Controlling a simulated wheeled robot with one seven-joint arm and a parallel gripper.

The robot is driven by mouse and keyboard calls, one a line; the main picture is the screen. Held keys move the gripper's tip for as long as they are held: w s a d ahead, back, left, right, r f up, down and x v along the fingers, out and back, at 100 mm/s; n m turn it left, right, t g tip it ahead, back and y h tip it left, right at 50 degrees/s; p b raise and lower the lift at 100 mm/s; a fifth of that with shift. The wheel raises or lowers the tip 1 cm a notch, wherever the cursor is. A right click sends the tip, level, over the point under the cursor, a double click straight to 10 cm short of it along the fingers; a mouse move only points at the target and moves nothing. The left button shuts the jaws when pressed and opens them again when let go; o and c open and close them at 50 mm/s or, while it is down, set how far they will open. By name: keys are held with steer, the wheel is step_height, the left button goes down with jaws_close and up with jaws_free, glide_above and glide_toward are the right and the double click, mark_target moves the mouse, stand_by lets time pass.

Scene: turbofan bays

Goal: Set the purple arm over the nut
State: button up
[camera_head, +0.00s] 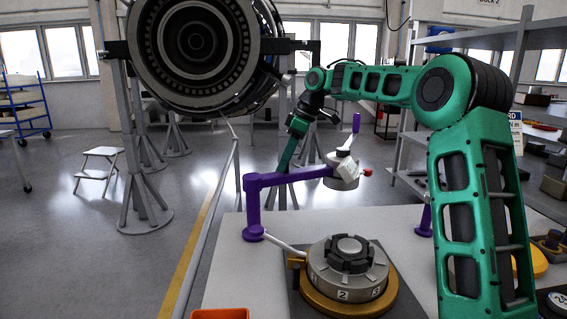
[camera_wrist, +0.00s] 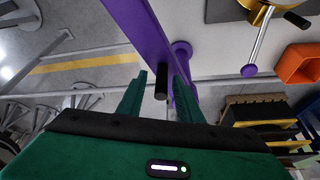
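The dark nut (camera_head: 349,252) sits on a round numbered fixture (camera_head: 330,281). My gripper (camera_wrist: 160,78) is open beside the purple arm. In the wrist view, the purple beam (camera_wrist: 138,28) passes in front of it, and a black peg (camera_wrist: 161,83) shows between its spread fingers. I cannot tell whether they touch it.
A white rod (camera_head: 287,243) with a purple end runs to the fixture. An orange bin (camera_head: 220,314) stands at the bench's front edge. A large engine (camera_head: 195,45) on stands is behind left. Shelves (camera_head: 480,40) line the right.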

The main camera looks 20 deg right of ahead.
jaws_close()
